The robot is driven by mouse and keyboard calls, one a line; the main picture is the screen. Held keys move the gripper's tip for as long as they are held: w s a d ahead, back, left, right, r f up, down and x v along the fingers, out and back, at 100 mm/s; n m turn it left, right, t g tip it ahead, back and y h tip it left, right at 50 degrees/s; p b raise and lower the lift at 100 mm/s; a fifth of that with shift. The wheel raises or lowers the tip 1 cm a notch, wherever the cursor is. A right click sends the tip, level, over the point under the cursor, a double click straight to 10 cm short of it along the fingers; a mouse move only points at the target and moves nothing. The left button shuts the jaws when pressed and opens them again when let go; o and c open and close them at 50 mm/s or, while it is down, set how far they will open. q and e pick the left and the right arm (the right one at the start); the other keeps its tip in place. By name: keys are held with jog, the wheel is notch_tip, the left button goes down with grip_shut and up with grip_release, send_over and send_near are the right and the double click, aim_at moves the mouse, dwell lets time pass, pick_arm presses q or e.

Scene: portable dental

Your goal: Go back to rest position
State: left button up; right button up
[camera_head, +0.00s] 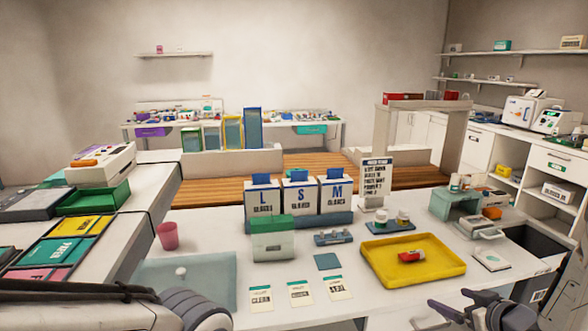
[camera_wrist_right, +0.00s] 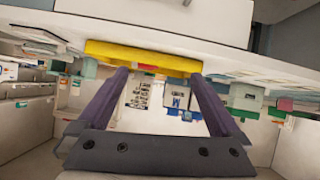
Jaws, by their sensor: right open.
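My right gripper (camera_head: 452,303) is low at the bottom right of the head view, in front of the white counter's front edge. It is open. In the right wrist view its two dark fingers (camera_wrist_right: 158,76) stand apart with nothing between them, and that picture is upside down. The yellow tray (camera_head: 377,270) lies on the counter beyond it, with a red item (camera_head: 411,256) in it. The tray also shows in the right wrist view (camera_wrist_right: 140,56). Part of my left arm (camera_head: 120,305) crosses the bottom left of the head view; its gripper fingers are not visible.
The white counter (camera_head: 390,303) carries glove boxes (camera_head: 301,199), a green-topped box (camera_head: 272,240), several label cards (camera_head: 300,292) and a teal stand (camera_head: 455,202). A pink cup (camera_head: 168,236) stands at left. A left-hand counter holds colored trays (camera_head: 60,250).

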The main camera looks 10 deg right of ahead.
jog(key=w+a+r+n+g+h, duration=0.15)
jog(key=a+g, duration=0.35)
jog(key=a, duration=1.4)
jog(key=s+a+n+g+y, duration=0.1)
jog(key=s+a+n+g, duration=0.15)
jog(key=s+a, duration=0.7)
jog(key=s+a+r+n+g+y, duration=0.1)
jog(key=s+a+g, duration=0.1)
jog(key=s+a, duration=0.35)
jog(key=s+a+r+n+g, duration=0.1)
jog(key=s+a+g, duration=0.1)
jog(key=s, duration=0.6)
notch_tip(320, 180, up, 12)
jog(key=p, duration=1.2)
